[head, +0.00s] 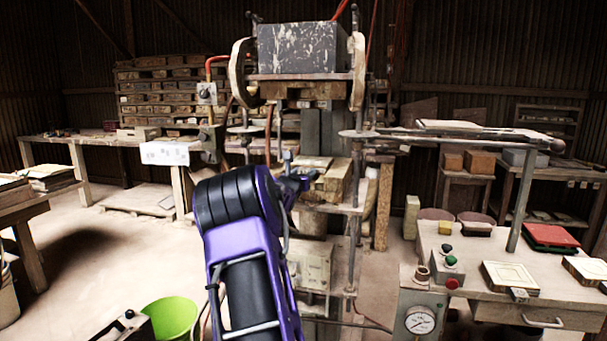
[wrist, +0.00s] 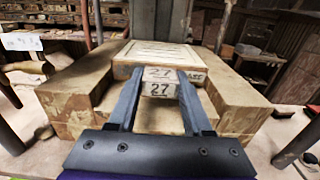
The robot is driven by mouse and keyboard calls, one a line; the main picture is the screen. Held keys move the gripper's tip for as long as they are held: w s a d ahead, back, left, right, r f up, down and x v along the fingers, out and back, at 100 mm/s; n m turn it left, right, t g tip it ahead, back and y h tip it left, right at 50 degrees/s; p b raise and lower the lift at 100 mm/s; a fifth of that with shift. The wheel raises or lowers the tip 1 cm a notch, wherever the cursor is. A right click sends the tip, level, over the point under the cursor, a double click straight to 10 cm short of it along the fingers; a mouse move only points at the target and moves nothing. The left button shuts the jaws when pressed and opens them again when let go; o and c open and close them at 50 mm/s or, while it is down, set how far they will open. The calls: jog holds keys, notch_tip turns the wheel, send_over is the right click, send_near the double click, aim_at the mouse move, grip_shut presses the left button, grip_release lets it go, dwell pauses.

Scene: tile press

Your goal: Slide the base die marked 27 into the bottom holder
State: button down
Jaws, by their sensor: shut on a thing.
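The base die (wrist: 160,54) is a pale plate with a grooved top and a handle block marked 27 (wrist: 159,90) at its near end. My gripper (wrist: 160,78) is shut on that handle block, one finger on each side. The die lies level over the bottom holder (wrist: 232,100), a worn tan block with a raised rail on each side. The die's far end and its underside are hidden, so I cannot tell how deep it sits. In the head view, my gripper (head: 296,180) is at the front of the holder (head: 337,186), with the die (head: 312,162) partly visible.
The press head (head: 300,47) hangs above the holder. A green bucket (head: 172,318) stands on the floor at lower left.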

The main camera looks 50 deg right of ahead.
jog(key=shift+d+r, duration=0.1)
jog(key=shift+r, duration=0.05)
jog(key=shift+c, duration=1.3)
grip_release()
jog(key=shift+f, duration=0.25)
jog(key=b+v, duration=0.1)
jog(key=v, duration=1.6)
jog(key=shift+a+r, duration=0.15)
jog(key=shift+a, duration=0.1)
